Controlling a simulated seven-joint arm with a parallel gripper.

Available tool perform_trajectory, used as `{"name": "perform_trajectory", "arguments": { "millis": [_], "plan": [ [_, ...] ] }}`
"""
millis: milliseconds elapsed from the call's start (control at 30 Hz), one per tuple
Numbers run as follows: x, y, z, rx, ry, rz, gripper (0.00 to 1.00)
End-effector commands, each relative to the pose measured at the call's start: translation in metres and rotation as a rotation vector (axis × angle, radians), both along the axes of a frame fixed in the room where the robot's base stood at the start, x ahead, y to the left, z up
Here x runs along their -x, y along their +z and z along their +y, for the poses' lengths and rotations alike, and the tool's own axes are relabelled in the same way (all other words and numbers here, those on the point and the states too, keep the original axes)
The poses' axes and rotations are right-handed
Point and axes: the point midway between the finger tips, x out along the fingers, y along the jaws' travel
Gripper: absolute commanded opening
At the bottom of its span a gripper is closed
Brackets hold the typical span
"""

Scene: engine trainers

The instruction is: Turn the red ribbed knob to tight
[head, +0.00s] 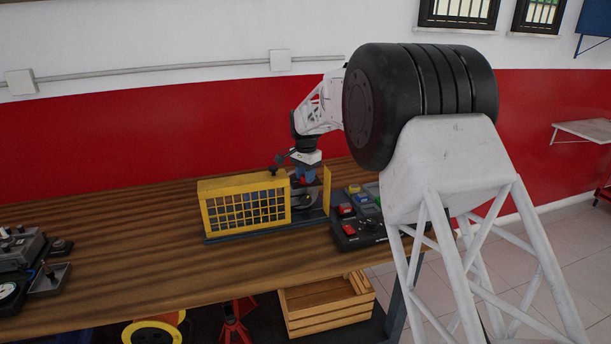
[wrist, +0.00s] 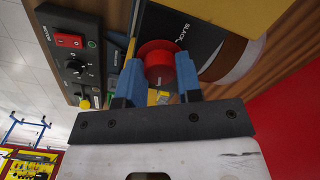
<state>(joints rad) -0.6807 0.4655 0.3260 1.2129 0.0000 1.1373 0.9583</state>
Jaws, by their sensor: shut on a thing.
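The red knob (wrist: 159,66) sits between the two blue fingers of my gripper (wrist: 159,80) in the wrist view, with a wider red rim behind it. The fingers are shut on its sides. The ribs are too small to make out. A dark plate (wrist: 190,25) beside the knob carries lettering that looks like "SLACK"; a "tight" mark cannot be read. In the head view my gripper (head: 303,174) points down behind the right end of the yellow mesh guard (head: 243,203), and only a little red shows at its fingers.
A control box (head: 348,232) with coloured buttons stands right of the guard; it also shows in the wrist view (wrist: 62,60). A yellow upright panel (head: 327,190) is close to the gripper's right. Other equipment (head: 25,262) stands at the bench's left. The wooden bench (head: 140,255) is clear between.

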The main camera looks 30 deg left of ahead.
Motion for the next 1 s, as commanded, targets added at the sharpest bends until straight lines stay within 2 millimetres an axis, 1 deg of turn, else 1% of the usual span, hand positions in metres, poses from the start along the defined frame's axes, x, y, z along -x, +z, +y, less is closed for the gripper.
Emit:
{"name": "perform_trajectory", "arguments": {
  "millis": [33,67,200,467,667,867,1000],
  "plan": [
    [0.000,0.000,0.000,0.000,0.000,0.000,0.09],
    [0.000,0.000,0.000,0.000,0.000,0.000,0.37],
    [0.000,0.000,0.000,0.000,0.000,0.000,0.58],
    [0.000,0.000,0.000,0.000,0.001,0.000,0.58],
    [0.000,0.007,0.000,-0.001,0.001,-0.001,0.58],
    [0.000,0.027,0.000,-0.002,0.001,-0.002,0.58],
    [0.000,0.045,0.000,-0.002,0.001,-0.002,0.58]
  ]
}}
